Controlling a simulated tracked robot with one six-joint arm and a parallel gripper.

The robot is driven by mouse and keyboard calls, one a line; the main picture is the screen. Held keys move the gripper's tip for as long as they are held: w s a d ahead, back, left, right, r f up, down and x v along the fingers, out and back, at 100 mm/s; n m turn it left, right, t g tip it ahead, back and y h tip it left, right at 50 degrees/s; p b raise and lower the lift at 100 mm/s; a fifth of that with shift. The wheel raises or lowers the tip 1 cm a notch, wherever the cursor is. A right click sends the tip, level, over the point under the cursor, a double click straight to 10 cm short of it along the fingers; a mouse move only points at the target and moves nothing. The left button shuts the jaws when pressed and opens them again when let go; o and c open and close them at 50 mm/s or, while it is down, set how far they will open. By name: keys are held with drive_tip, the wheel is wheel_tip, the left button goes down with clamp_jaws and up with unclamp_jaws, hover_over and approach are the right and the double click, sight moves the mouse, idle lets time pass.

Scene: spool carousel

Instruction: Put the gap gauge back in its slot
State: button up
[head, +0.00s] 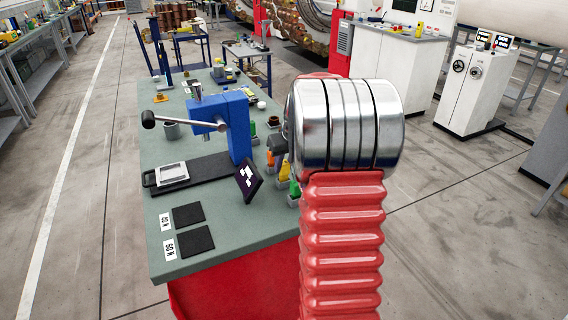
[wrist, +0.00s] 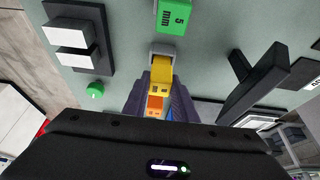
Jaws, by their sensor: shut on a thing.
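My gripper (wrist: 160,95) shows in the wrist view, its two dark fingers close together around a coloured gap gauge. Yellow (wrist: 161,68) and orange (wrist: 155,102) pieces show between the fingers, with a little blue behind; I cannot tell surely which one is gripped. A grey slot holder (wrist: 162,49) lies right at the yellow piece's end. A green gauge (wrist: 174,15) marked 5 mm is beside it, apart from the fingers. In the head view, orange (head: 270,158), yellow (head: 284,170) and green (head: 294,187) gauges stand in a row, partly hidden by my arm.
The front of the bench top is mostly clear.

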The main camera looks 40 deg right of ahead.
drive_tip(key=shift+f, duration=0.6)
drive_tip(key=o, duration=1)
drive_tip(key=shift+r, duration=0.1)
drive_tip(key=v, duration=1.3)
drive_tip(key=shift+s+r, duration=0.2)
